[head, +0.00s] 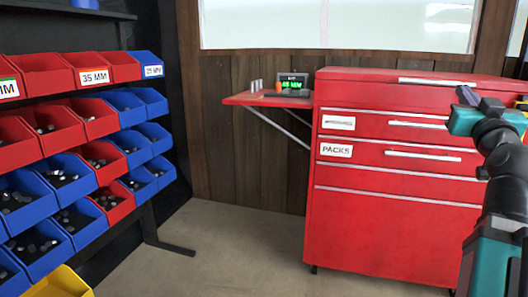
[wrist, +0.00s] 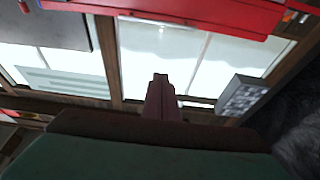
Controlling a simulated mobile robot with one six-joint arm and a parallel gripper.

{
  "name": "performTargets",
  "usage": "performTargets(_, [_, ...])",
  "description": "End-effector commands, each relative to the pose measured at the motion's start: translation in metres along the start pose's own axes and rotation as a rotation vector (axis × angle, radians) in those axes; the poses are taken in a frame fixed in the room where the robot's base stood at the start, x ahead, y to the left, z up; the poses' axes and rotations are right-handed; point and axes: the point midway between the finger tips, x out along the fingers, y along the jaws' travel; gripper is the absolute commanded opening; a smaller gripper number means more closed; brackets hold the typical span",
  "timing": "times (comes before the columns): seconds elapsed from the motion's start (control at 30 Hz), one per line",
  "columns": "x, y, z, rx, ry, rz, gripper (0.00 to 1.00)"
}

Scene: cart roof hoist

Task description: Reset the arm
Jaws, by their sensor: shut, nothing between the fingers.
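My gripper (head: 467,95) is at the right of the head view, raised in front of the red tool cart (head: 400,235), near the height of its top drawers. Its dark fingertips point up. In the wrist view my gripper (wrist: 160,78) shows its fingers together with nothing between them. My arm covers the right part of the cart.
A red wall shelf (head: 245,98) left of the cart holds a small display (head: 292,84) reading 45 MM. A rack of red and blue bins (head: 75,225) with metal parts fills the left. The floor (head: 235,245) between rack and cart is clear.

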Motion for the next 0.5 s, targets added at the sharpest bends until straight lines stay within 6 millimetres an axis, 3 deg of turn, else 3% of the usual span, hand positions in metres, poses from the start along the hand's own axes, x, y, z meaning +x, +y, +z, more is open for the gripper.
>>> performTargets(0.27, [0.013, -0.010, 0.001, 0.014, -0.025, -0.018, 0.00])
performTargets(0.5, [0.033, -0.026, 0.019, 0.038, -0.080, -0.045, 0.00])
